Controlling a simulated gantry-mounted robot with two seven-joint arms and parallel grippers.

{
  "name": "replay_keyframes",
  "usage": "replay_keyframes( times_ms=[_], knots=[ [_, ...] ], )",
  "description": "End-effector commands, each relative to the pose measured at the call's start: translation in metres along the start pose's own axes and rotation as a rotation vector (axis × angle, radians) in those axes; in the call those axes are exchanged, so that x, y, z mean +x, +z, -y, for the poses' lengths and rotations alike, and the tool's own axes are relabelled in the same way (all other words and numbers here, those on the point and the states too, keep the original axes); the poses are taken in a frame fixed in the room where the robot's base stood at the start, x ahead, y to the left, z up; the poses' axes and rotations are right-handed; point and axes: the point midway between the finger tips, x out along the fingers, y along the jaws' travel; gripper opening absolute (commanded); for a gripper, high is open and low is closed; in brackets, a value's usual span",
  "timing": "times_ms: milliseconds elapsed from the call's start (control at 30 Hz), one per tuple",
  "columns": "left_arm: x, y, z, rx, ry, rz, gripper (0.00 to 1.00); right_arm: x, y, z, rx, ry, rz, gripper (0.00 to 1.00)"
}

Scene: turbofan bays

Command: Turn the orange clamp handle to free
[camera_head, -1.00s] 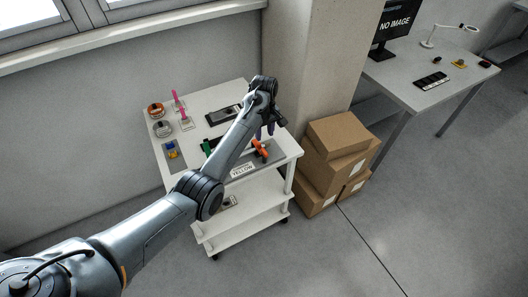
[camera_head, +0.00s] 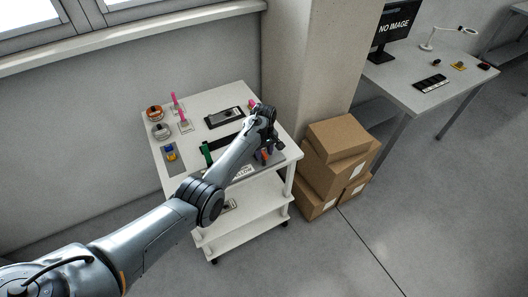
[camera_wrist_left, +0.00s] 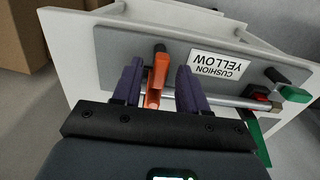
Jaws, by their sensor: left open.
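The orange clamp handle (camera_wrist_left: 157,80) stands up from a grey plate in the left wrist view, beside a label reading "CUSHION YELLOW" (camera_wrist_left: 220,66). In the head view a bit of the orange handle (camera_head: 265,155) shows by my gripper. My left gripper (camera_wrist_left: 155,82) is open, with its two purple fingers on either side of the handle. I cannot tell whether either finger touches it. In the head view my left gripper (camera_head: 268,153) is over the cart's right side and partly hides the handle. My right gripper is not in view.
The white cart (camera_head: 205,100) also carries pink-topped stands (camera_head: 174,99), round parts (camera_head: 160,131) and a black tray (camera_head: 225,117). A green handle (camera_wrist_left: 296,94) and a metal rod (camera_wrist_left: 225,101) lie beside the label. Cardboard boxes (camera_head: 338,137) stand right of the cart.

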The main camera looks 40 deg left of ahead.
Motion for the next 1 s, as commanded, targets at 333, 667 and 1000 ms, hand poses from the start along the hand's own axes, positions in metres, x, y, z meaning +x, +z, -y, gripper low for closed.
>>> replay_keyframes(
  times_ms=[333, 667, 1000],
  knots=[
    [-0.0004, -0.0003, 0.0001, -0.001, 0.000, 0.000, 0.18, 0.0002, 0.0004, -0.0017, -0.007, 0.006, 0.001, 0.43],
    [-0.0006, -0.0002, 0.0001, 0.002, 0.000, 0.000, 0.00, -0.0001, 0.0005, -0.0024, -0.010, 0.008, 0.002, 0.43],
    [-0.0024, -0.0006, 0.0002, 0.109, 0.000, -0.001, 0.00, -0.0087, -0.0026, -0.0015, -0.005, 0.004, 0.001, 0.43]
  ],
)
